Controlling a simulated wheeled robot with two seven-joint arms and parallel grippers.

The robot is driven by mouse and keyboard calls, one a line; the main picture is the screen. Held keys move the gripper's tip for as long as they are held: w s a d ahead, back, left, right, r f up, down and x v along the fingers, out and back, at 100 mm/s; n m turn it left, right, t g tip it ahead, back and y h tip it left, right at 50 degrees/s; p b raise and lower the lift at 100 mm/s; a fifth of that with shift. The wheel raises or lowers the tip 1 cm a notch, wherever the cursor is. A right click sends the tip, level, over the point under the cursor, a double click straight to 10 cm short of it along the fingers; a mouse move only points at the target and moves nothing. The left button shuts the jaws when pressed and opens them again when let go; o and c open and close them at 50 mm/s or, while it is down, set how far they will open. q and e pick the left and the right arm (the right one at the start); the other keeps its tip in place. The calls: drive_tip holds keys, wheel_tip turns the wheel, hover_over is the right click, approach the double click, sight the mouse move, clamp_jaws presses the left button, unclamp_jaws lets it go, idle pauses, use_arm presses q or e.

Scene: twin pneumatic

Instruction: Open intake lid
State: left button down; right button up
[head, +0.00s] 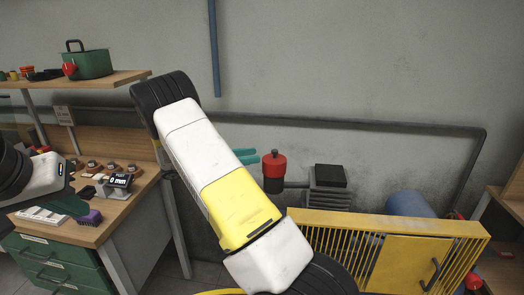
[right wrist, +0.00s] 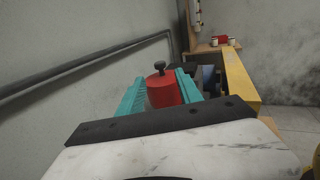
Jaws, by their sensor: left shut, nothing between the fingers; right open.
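The intake lid appears to be the red cap (head: 274,163) with a black knob on top, seated on a dark cylindrical body (head: 273,185) in the head view. In the right wrist view the red cap (right wrist: 162,90) stands upright, seen between my teal fingers. My right gripper (right wrist: 160,92) is open; its fingertips (head: 246,156) show just left of the cap in the head view. My forearm hides the rest of that gripper. I cannot tell whether the fingers reach around the cap. My left gripper (head: 68,204) is shut and empty over the workbench at the left.
A yellow guard rail (head: 390,222) stands in front of a ribbed black-topped unit (head: 330,180) and a blue tank (head: 417,205). A pipe (right wrist: 80,68) runs along the wall.

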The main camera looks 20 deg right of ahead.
sight(282, 156)
drive_tip(key=d, duration=0.3)
drive_tip(key=s+d, duration=0.1)
drive_tip(key=d, duration=0.7)
drive_tip(key=shift+s, duration=0.4)
clamp_jaws()
idle(0.8)
